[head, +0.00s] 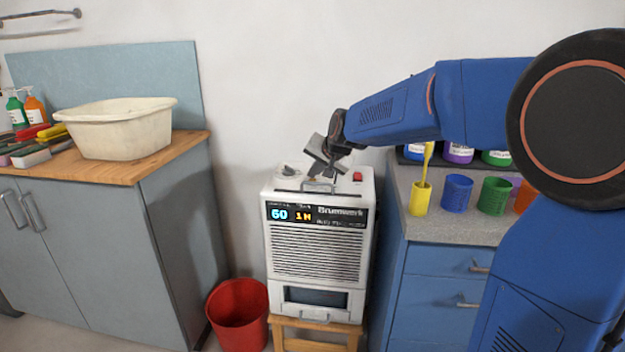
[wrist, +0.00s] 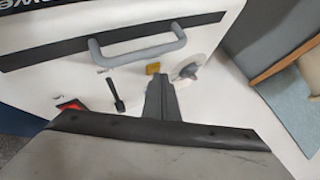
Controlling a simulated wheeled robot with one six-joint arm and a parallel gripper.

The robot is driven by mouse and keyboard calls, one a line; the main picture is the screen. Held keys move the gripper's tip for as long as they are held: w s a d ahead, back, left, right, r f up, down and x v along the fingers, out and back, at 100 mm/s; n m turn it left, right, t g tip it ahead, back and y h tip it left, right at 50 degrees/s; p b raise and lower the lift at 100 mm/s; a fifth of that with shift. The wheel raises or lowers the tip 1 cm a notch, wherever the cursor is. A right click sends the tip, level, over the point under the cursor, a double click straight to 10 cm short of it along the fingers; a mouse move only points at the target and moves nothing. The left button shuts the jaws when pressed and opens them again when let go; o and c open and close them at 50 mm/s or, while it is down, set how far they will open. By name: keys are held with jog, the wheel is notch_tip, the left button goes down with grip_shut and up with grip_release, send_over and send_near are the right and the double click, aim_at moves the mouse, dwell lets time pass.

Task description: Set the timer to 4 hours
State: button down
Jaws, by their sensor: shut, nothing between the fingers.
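A white dehumidifier-like machine (head: 316,238) stands on a wooden stool. Its front display (head: 292,215) shows 60 in blue and what looks like 1H in orange. In the wrist view its top carries a yellow button (wrist: 152,68), a pale round dial (wrist: 188,68), a black lever (wrist: 115,95), a red switch (wrist: 72,105) and a grey handle (wrist: 140,50). My gripper (head: 314,176) is over the top, pointing down. In the wrist view my gripper (wrist: 157,80) is shut and empty, its tips right beside the yellow button. I cannot tell whether they touch it.
A grey cabinet with a wooden top (head: 130,172) holding a white basin (head: 118,130) stands left. A red bucket (head: 238,314) is on the floor beside the machine. A blue cabinet (head: 430,278) with coloured cups (head: 456,193) stands close on the right.

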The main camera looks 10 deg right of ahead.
jog(key=shift+r, duration=0.85)
jog(key=shift+r, duration=0.1)
notch_tip(320, 180, up, 5)
jog(key=shift+f, duration=0.1)
dwell(0.6)
dwell(0.5)
jog(key=s+d+f+n+g, duration=0.1)
jog(key=s+f, duration=0.4)
jog(key=s, duration=1)
jog(key=s+d+f+n+g+h, duration=0.1)
jog(key=s+d+f+n, duration=0.2)
jog(key=s, duration=1.2)
jog(key=s+d+f+n+g+h, duration=0.1)
jog(key=s+d+f+n+g, duration=0.1)
jog(key=s+f, duration=0.6)
jog(key=s+d, duration=0.1)
jog(key=s, duration=0.6)
jog(key=shift+s+d+f, duration=0.15)
jog(key=shift+d+f, duration=0.05)
jog(key=shift+f, duration=0.15)
